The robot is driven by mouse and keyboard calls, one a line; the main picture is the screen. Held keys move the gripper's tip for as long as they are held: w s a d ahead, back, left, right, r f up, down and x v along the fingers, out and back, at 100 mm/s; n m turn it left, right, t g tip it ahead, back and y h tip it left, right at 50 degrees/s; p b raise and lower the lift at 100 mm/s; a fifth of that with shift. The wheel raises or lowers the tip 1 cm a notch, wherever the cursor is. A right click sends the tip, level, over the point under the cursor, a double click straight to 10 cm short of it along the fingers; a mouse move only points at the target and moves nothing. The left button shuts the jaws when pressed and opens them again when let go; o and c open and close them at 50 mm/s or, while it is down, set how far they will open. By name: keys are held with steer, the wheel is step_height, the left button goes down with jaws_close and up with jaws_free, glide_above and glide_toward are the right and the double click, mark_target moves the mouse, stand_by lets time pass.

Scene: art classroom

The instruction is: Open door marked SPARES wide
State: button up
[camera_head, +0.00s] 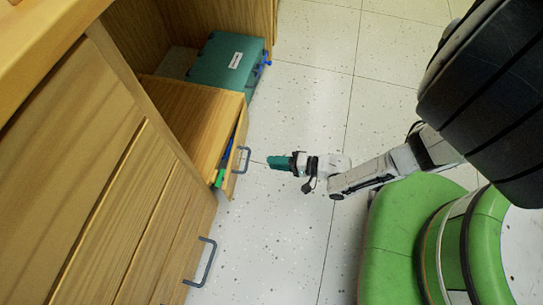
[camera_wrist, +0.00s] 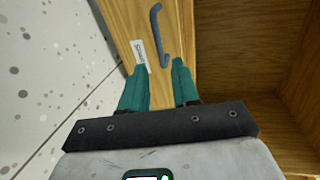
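A wooden front panel (camera_head: 238,165) with a grey bar handle (camera_head: 244,159) stands slightly out from its cabinet unit, leaving a narrow gap. In the wrist view the panel (camera_wrist: 183,20) carries a white label (camera_wrist: 138,54), too small to read surely, beside the handle (camera_wrist: 157,35). My gripper (camera_head: 271,162) is just right of the handle in the head view, apart from it. In the wrist view my gripper (camera_wrist: 159,68) has its teal fingers spread, with nothing between them, and the handle lies just beyond the fingertips.
Blue (camera_head: 227,150) and green (camera_head: 219,178) items show in the gap. A teal box (camera_head: 228,64) with a white label sits beyond the unit. Another cabinet front has a grey handle (camera_head: 201,262) nearer me. Speckled floor (camera_head: 300,105) is clear around the gripper.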

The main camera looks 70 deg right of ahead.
steer(key=shift+s+r, duration=0.1)
steer(key=shift+s, duration=0.3)
steer(key=shift+c, duration=0.4)
